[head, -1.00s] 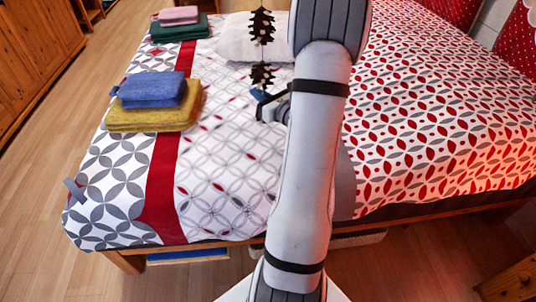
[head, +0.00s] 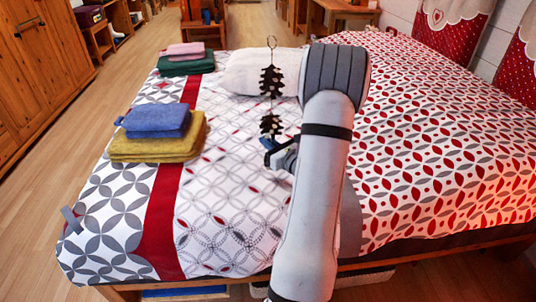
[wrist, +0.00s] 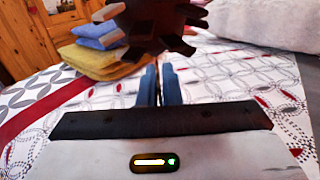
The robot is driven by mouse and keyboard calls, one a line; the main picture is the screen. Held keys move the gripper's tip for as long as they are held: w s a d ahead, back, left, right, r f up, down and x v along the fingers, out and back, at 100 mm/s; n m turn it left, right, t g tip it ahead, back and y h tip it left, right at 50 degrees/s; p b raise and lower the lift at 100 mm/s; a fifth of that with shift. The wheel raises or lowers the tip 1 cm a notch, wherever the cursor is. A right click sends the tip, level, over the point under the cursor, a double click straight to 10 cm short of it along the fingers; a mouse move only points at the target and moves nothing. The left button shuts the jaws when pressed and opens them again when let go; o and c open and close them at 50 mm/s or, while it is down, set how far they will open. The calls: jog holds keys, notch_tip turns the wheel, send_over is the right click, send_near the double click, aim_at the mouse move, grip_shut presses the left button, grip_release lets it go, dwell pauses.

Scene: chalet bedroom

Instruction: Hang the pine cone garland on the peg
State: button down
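The pine cone garland (head: 271,82) has two dark cones one above the other on a thin string, with a metal ring at its top. It stands upright in the head view. My gripper (head: 268,143) is at its lower end, just below the lower cone. In the wrist view, the blue fingers of my gripper (wrist: 160,75) are close together with a thin strand between them. The lower cone of the garland (wrist: 160,22) is right above them, cut off by the top edge. The peg is not seen in either view.
The garland is over a bed (head: 225,215) with a patterned cover. Blue and yellow folded towels (head: 155,122) lie to the left, with green and pink ones (head: 186,60) behind. A white pillow (head: 240,72) lies behind the garland. Wooden floor (head: 45,160) is free at left.

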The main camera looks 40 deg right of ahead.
jog(key=shift+f+b, duration=0.35)
jog(key=shift+f, duration=1.35)
jog(key=shift+f, duration=0.1)
jog(key=shift+f, duration=0.15)
jog(key=c, duration=1.6)
grip_release()
